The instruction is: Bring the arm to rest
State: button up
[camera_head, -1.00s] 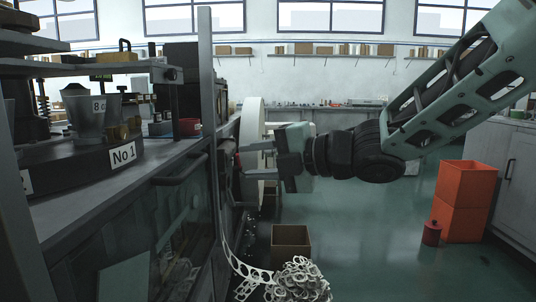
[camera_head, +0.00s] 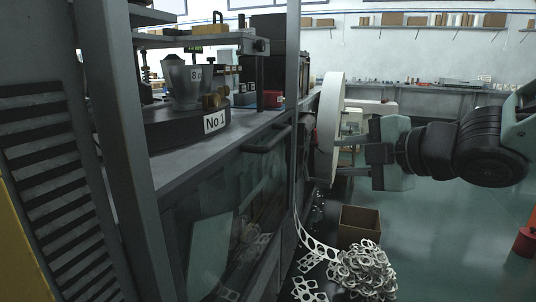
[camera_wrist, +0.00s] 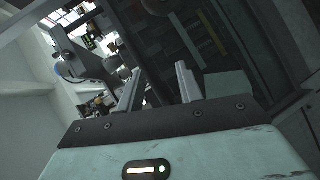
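My gripper (camera_head: 345,146) shows at the right of the head view, pointing left, with my dark wrist and arm link behind it. Its two fingers are apart, with nothing seen between them. They reach toward the large pale wheel (camera_head: 333,100) on the press side; I cannot tell whether they touch it. In the wrist view the gripper (camera_wrist: 159,68) has two parallel grey fingers with a clear gap and nothing held.
The machine bench with a "No 1" turntable (camera_head: 160,133) and a metal cup (camera_head: 187,90) stands left. A cardboard box (camera_head: 360,224) and a heap of pale scrap rings (camera_head: 362,268) lie on the floor below my gripper. A red can (camera_head: 524,243) stands right. Green floor between is clear.

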jog(key=s+a+f+m+g+h, duration=0.1)
jog(key=s+f+m+g+h, duration=0.4)
jog(key=s+f+m, duration=0.55)
jog(key=s+a+f+m+g+h, duration=0.2)
jog(key=s+f+m+g, duration=0.4)
jog(key=s, duration=0.8)
notch_tip(320, 180, up, 23)
jog(key=n+p, duration=0.1)
jog(key=p, duration=2.2)
jog(key=shift+d+p, duration=0.2)
jog(key=shift+p, duration=0.2)
jog(key=shift+w+r+n, duration=0.1)
jog(key=shift+n, duration=0.15)
